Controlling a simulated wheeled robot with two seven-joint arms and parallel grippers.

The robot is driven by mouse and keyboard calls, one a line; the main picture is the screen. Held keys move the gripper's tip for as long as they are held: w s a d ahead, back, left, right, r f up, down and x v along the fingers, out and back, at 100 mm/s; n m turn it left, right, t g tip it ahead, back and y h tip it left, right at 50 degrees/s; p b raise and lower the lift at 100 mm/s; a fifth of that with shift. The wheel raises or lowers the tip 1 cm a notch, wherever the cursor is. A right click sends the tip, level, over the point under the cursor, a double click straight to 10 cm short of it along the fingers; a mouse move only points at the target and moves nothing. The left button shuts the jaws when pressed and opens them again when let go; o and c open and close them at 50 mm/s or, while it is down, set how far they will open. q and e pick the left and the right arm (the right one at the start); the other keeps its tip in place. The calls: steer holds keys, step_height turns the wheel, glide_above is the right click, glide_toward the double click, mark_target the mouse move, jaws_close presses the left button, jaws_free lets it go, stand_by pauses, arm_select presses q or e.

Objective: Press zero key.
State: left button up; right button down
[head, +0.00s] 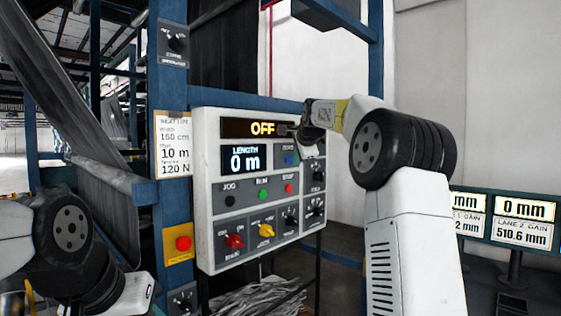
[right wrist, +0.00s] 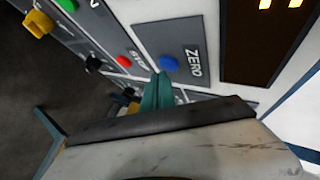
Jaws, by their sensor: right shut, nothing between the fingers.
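The zero key is a blue round button (right wrist: 169,64) on a grey plate marked ZERO in the right wrist view. In the head view the blue key (head: 290,159) shows small at the upper right of the white control panel (head: 205,185), right of the LENGTH display (head: 246,160), which reads 0 m. My right gripper (head: 287,130) is in front of the panel's upper right, just above the key in the picture. In the right wrist view its teal fingers (right wrist: 160,88) are together and empty, with the tips close beside the key. Whether they touch it cannot be told.
The panel also has an OFF display (head: 262,128), black, green and red buttons, and red and yellow knobs (head: 234,241). A red button on a yellow box (head: 183,243) is left of the panel. Displays (head: 522,210) stand at the right. Blue posts frame the panel.

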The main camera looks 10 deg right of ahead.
steer(key=shift+s+d, duration=0.2)
steer(key=shift+s, duration=0.05)
steer(key=s+d, duration=0.1)
steer(key=s, duration=0.1)
steer(key=s+d, duration=0.1)
steer(key=d, duration=0.1)
steer(key=shift+s, duration=0.4)
stand_by(0.5)
steer(key=s+a+f+n+g, duration=0.1)
steer(key=s+a+f+n, duration=0.2)
steer(key=s, duration=1.1)
steer(key=s+a+f+n+g+y, duration=0.1)
steer(key=s+a+f+n+g, duration=0.1)
steer(key=s+f+n, duration=0.6)
steer(key=s+a+f+n+g, duration=0.2)
steer(key=s+f+n, duration=0.3)
steer(key=s+f, duration=0.6)
steer(key=s+a, duration=0.1)
steer(key=s, duration=0.8)
steer(key=shift+a+f, duration=0.35)
